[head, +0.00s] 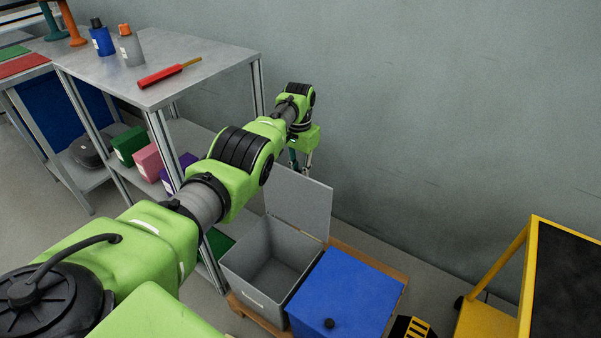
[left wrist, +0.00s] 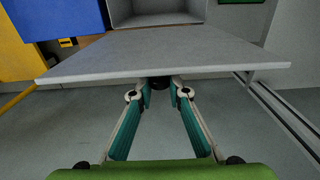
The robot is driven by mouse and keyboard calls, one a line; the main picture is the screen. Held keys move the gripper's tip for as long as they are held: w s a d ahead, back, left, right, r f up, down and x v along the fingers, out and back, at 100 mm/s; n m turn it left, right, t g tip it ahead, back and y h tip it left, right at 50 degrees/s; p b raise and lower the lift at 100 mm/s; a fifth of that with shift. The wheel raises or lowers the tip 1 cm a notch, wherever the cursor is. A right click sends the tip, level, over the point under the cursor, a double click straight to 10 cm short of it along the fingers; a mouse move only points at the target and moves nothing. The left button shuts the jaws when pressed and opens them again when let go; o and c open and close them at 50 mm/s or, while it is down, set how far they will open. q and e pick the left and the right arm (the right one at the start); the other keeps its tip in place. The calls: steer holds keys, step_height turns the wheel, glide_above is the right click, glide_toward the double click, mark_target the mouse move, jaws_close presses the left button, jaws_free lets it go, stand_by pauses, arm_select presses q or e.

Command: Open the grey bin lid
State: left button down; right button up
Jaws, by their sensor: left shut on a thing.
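My left gripper (head: 304,166) is behind the top of the lid in the head view, partly hidden. In the left wrist view its fingertips (left wrist: 159,86) are closed around a small dark knob (left wrist: 157,80) on the lid. My right gripper is not in view.
A blue bin (head: 345,290) with a shut lid and dark knob stands right of the grey bin on a wooden pallet (head: 385,262). A metal shelf table (head: 190,75) is on the left. A yellow-framed cart (head: 525,262) is at the right. The wall (head: 430,120) is close behind.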

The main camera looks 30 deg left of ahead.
arm_select(q)
steer(key=c, duration=1.9)
jaws_free()
steer(key=shift+f, duration=0.1)
step_height(320, 180, up, 12)
steer(key=shift+s, duration=0.1)
